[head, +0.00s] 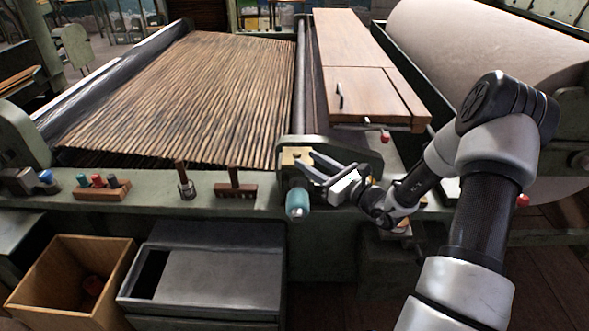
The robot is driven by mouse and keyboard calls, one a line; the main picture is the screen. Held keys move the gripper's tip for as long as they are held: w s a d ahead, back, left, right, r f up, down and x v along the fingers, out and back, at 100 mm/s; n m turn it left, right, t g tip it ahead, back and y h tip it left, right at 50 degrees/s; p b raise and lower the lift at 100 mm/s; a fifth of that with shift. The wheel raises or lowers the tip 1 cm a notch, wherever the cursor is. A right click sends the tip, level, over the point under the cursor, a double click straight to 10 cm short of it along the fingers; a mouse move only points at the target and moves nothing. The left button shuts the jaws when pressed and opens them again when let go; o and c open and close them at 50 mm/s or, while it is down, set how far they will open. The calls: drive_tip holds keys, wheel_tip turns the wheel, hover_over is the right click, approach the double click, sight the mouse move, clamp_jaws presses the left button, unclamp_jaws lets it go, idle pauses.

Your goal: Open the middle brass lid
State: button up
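A small brass-coloured piece (291,157) sits on the green machine frame, at the front right corner of the slatted bed. I cannot tell whether it is the middle brass lid, and no other lids can be made out. Whether a fingertip touches the brass piece cannot be told. The gripper hides part of the frame behind it.
A teal knob (297,203) sticks out just below the gripper. A wooden peg block (235,190), a dark post (186,183) and a rack of coloured pegs (102,188) stand along the front ledge. A wooden panel (372,92) and a large pale roll (490,50) lie behind my arm.

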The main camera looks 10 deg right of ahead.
drive_tip(key=p+v, duration=0.1)
drive_tip(key=v, duration=0.7)
drive_tip(key=s+a+r+n+g+y+p, duration=0.2)
drive_tip(key=s+a+r+n+g+p, duration=0.3)
drive_tip(key=a+r+n+g, duration=0.3)
drive_tip(key=shift+s+a+n+g, duration=0.4)
drive_tip(key=shift+s+a+n, duration=0.2)
drive_tip(key=shift+a+n, duration=1.1)
